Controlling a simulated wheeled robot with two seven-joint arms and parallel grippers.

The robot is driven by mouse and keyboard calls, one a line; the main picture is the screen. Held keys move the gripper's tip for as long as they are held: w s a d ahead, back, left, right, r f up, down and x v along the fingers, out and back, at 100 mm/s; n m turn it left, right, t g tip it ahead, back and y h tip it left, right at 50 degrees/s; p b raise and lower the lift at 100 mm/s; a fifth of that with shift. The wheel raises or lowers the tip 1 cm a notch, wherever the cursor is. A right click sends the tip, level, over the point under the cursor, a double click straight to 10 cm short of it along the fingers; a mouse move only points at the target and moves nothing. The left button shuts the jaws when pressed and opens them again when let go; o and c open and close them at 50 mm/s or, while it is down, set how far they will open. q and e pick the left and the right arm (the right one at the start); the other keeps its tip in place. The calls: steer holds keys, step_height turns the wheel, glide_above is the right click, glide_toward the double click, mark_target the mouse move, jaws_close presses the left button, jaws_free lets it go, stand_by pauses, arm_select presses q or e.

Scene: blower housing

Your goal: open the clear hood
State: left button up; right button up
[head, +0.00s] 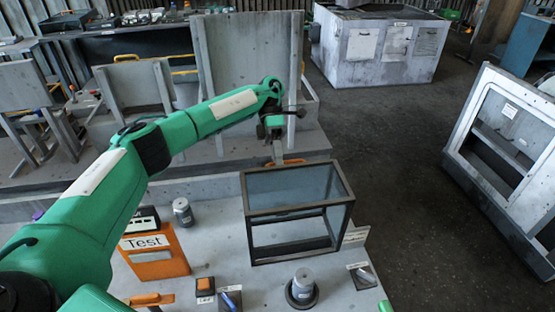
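The clear hood (292,184) is a box of tinted see-through panels in a dark frame. It stands on the grey bench (230,262) in the middle of the head view, and its frame looks level. My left arm reaches in from the left and over the bench. My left gripper (277,157) points down just behind the hood's back edge, beside a small orange part (293,162). Its fingers are small and partly hidden, so I cannot tell whether they are open or touch anything. My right gripper is not in view.
On the bench stand an orange "Test" holder (158,262), a grey cylinder (183,211), another cylinder on a dark round base (302,287), an orange button box (205,287) and a blue-handled item (230,299). A large grey frame (510,150) stands at right. The floor between is clear.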

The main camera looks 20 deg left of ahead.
arm_select(q)
steer(key=p+v, duration=0.1)
steer(key=v, duration=0.6)
steer(key=shift+w+r+p, duration=0.2)
steer(key=shift+p, duration=0.15)
steer(key=shift+a, duration=0.1)
stand_by(0.7)
